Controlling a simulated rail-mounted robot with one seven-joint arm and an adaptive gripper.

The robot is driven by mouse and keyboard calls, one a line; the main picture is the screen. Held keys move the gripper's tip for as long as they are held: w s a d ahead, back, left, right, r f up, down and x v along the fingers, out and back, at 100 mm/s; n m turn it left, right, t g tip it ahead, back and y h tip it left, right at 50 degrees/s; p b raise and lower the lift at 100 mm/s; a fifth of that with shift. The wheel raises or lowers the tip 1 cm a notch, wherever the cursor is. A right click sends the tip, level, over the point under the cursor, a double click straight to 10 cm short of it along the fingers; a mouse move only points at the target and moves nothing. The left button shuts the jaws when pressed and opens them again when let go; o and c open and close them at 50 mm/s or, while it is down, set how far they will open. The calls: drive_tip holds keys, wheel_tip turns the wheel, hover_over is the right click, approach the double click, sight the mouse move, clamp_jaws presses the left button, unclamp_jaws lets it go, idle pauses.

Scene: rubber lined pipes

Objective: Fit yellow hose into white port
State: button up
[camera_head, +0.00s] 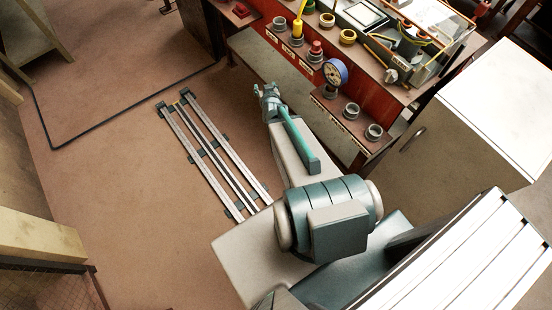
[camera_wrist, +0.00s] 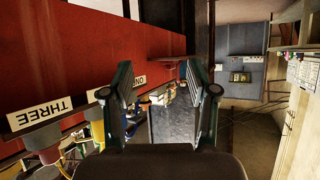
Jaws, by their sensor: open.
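The yellow hose (camera_head: 301,11) runs down to a yellow end (camera_head: 297,29) that stands upright at a grey ring-shaped port on the bench's lower ledge. My gripper (camera_head: 268,91) is in front of the bench's red panel, apart from the hose. In the wrist view its two fingers (camera_wrist: 160,82) are spread, with nothing held between them.
A blue-rimmed gauge (camera_head: 335,72), a red cap (camera_head: 317,47) and grey rings (camera_head: 351,110) line the ledge. Yellow rings (camera_head: 347,36) stand behind. The red panel (camera_wrist: 90,50) bears a THREE label (camera_wrist: 40,113). A white-topped cabinet (camera_head: 497,95) stands right; floor at left is mostly clear.

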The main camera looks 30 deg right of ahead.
drive_tip(key=s+a+f+n+g+y, duration=0.3)
drive_tip(key=s+a+f+g+y, duration=0.3)
drive_tip(key=s+a+f, duration=0.85)
drive_tip(key=s+a+f+g, duration=0.2)
drive_tip(key=s+g, duration=0.4)
drive_tip(key=s, duration=0.5)
drive_tip(key=s+a+f+n+g+h, duration=0.1)
drive_tip(key=s+g, duration=0.5)
drive_tip(key=s, duration=0.6)
drive_tip(key=a+f, duration=0.1)
drive_tip(key=a, duration=0.1)
drive_tip(key=shift+s+a+f+n, duration=0.25)
drive_tip(key=shift+s+a+n, duration=0.05)
drive_tip(key=shift+a, duration=0.1)
wheel_tip(320, 180, down, 4)
drive_tip(key=b, duration=0.4)
drive_tip(key=shift+f, duration=0.2)
